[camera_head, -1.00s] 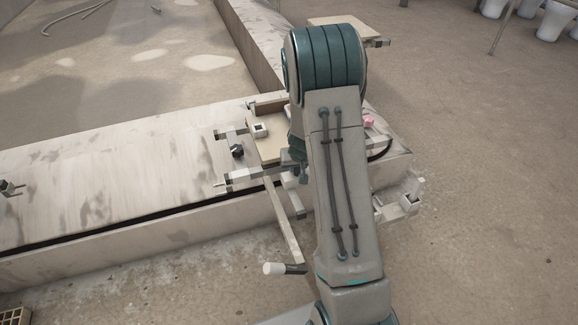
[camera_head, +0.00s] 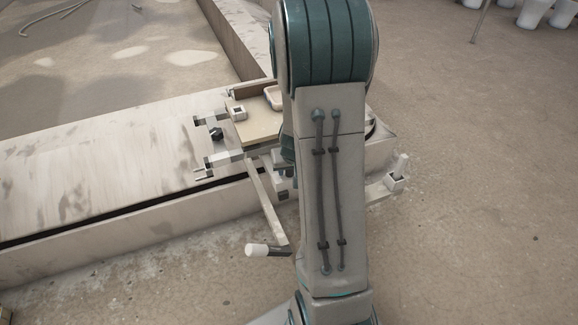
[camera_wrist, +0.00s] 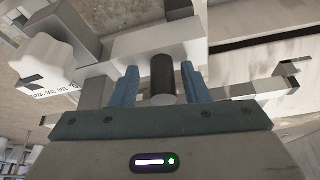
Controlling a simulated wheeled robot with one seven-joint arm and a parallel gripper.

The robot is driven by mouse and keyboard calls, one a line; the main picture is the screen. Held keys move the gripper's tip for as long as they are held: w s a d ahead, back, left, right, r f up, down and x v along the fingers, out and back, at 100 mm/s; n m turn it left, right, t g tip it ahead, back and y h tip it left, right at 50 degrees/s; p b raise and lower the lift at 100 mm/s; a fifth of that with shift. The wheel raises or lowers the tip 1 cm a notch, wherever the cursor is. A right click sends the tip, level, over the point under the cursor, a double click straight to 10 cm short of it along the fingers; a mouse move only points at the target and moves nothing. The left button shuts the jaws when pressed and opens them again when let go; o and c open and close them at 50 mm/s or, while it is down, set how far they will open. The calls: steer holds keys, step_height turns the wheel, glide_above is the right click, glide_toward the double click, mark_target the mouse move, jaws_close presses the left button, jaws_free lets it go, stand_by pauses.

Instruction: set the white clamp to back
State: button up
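In the wrist view, my gripper (camera_wrist: 160,88) has two blue fingers apart, with a dark cylindrical knob (camera_wrist: 162,75) with a pale end between them. Gaps show on both sides of the knob. A pale bar (camera_wrist: 135,47) lies behind it. In the head view, my arm hides my gripper and part of the fixture. I cannot tell for sure which part is the white clamp. Candidates are a white upright piece on a bracket (camera_head: 396,178) right of my arm, and a white-ended lever (camera_head: 257,250) at the front.
A dark slot runs along the ledge. In the wrist view, a white block with printed numbers (camera_wrist: 50,65) is at left.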

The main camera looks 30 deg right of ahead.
steer(key=shift+w, duration=0.1)
steer(key=shift+r, duration=0.2)
steer(key=p+v, duration=0.6)
steer(key=v, duration=0.7)
steer(key=shift+r+p, duration=0.2)
steer(key=shift+p, duration=0.15)
steer(key=shift+a, duration=0.1)
steer(key=s+a+r+n+p, duration=0.1)
steer(key=s+a+r+p, duration=0.3)
steer(key=r, duration=0.6)
steer(key=s+a+r+n+g+y+p, duration=0.1)
steer(key=s+a+r+p, duration=0.4)
steer(key=r+p, duration=0.3)
steer(key=s+a+r+n+p, duration=0.1)
steer(key=s+a+r+p, duration=0.3)
steer(key=r, duration=0.8)
steer(key=a+p, duration=0.2)
steer(key=p, duration=0.1)
steer(key=shift+s+r+n, duration=0.3)
steer(key=shift+s, duration=0.05)
steer(key=shift+d, duration=0.1)
